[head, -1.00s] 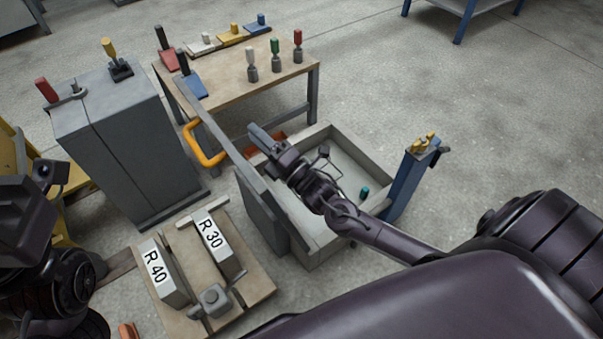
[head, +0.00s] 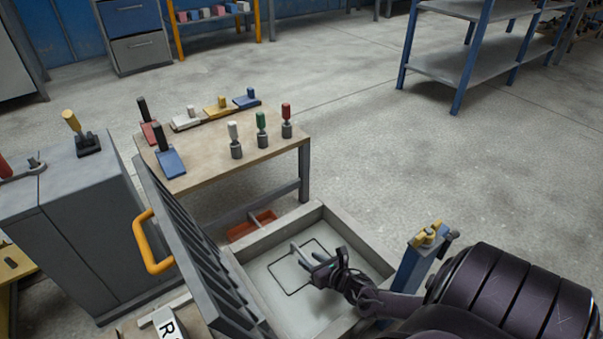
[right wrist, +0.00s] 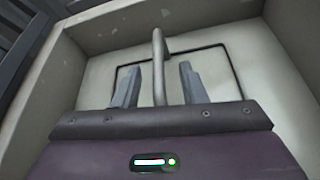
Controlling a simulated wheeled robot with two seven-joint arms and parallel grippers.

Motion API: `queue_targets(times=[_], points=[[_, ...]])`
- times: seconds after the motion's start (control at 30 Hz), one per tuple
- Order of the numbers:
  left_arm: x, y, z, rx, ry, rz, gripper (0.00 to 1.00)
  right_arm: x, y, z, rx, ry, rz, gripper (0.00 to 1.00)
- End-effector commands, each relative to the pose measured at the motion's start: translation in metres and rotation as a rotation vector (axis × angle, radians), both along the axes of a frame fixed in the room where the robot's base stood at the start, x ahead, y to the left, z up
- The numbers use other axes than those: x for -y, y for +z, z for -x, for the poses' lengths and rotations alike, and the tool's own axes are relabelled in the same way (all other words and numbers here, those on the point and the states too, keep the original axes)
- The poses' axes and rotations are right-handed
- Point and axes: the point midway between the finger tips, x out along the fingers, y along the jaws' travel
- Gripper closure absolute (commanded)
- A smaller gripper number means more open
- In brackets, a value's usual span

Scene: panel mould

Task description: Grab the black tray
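No black tray can be made out for certain. A grey-rimmed box (head: 371,243) with a pale floor stands at the lower middle of the head view. A thin dark rectangular outline (head: 273,281) lies on that floor. My right gripper (head: 306,258) is open over the box floor. In the right wrist view, the right gripper (right wrist: 159,84) has its two fingers apart, with an upright grey bar (right wrist: 158,65) between them, apart from both fingers. The dark outline (right wrist: 228,68) shows behind the fingers. My left gripper is not in view.
A ribbed dark panel (head: 205,262) with an orange handle (head: 150,247) rises along the box's left side. A blue post (head: 414,268) stands close on the right. A workbench (head: 220,165) with several stamp-like tools is behind. A grey cabinet (head: 75,245) stands left.

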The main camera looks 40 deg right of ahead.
Motion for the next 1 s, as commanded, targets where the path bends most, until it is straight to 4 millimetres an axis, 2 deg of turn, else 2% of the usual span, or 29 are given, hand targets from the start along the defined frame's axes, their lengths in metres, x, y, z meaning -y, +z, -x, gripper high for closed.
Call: queue_targets(times=[0.03, 0.23, 0.57, 0.83, 0.87, 1.0], points=[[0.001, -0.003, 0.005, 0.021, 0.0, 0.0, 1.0, 0.0, -0.006, -0.008, 0.004, -0.001, -0.002, 0.62], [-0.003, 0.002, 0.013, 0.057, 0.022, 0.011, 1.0, 0.0, -0.014, -0.032, 0.004, -0.001, -0.002, 0.62], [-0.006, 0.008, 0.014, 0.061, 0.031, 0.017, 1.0, 0.0, -0.013, -0.039, 0.002, 0.0, -0.002, 0.62], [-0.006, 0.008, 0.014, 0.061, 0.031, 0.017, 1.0, 0.0, -0.013, -0.038, 0.002, -0.001, -0.003, 0.97], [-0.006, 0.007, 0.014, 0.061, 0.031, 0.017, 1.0, 0.0, -0.013, -0.038, 0.002, -0.001, -0.003, 1.0], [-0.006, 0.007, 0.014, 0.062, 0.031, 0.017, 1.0, 0.0, -0.013, -0.038, 0.002, -0.001, -0.003, 1.0]])
